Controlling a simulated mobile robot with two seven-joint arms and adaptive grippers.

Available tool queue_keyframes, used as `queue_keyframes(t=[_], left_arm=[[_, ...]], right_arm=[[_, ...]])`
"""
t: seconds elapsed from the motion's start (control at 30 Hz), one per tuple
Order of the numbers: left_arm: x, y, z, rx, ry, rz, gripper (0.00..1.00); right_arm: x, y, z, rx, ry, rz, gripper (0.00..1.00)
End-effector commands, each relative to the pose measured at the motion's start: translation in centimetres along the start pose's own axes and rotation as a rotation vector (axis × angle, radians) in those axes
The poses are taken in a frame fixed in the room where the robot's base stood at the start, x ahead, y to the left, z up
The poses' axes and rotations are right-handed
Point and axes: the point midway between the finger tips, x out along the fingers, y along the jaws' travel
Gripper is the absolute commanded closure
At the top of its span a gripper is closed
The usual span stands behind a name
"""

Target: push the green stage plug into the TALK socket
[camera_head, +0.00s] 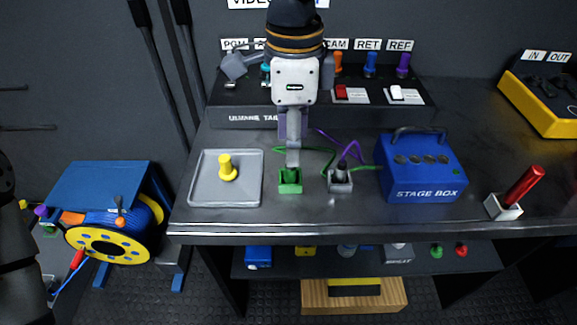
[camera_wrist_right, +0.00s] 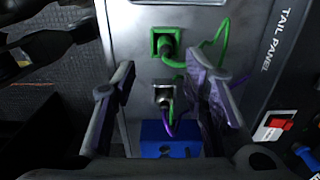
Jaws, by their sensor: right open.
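The green stage plug (camera_wrist_right: 166,46) stands in a square green holder (camera_head: 290,187), its green cable running off right in the right wrist view. In the head view the finger hides most of the plug. My right gripper (camera_head: 292,158) is open above the holder, pointing down. In the right wrist view its fingers (camera_wrist_right: 164,75) are spread, and the plug shows beyond them, not clearly between them. The TALK label and socket cannot be made out; my right arm covers the middle of the tail panel (camera_head: 238,116). My left gripper is not in view.
A grey holder (camera_head: 340,187) with a purple-cabled plug stands close right of the green holder. The blue stage box (camera_head: 424,180) is farther right. A grey tray (camera_head: 205,196) with a yellow knob lies left. A red-handled item (camera_head: 523,187) stands near the right front edge.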

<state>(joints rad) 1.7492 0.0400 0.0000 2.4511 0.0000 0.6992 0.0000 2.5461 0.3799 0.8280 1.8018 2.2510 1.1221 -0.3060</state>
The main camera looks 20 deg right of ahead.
Motion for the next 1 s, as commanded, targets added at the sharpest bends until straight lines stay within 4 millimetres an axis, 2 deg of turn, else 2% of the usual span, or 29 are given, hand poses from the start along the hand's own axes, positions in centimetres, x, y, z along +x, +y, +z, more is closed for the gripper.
queue_keyframes(t=[0.33,0.6,0.77,0.8,1.0], left_arm=[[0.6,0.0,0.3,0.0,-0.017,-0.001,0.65],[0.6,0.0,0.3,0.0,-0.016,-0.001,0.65],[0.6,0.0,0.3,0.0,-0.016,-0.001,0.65],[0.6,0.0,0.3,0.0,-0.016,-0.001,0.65],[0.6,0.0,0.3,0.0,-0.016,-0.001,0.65]], right_arm=[[5.7,-0.3,0.2,-0.001,0.003,0.001,0.6],[6.2,-0.3,0.2,0.001,0.0,-0.003,0.6],[6.2,-0.3,0.2,0.001,0.0,-0.003,0.96],[6.2,-0.4,0.2,0.001,0.0,-0.003,1.0],[6.2,-0.4,0.2,0.001,0.0,-0.003,1.0]])
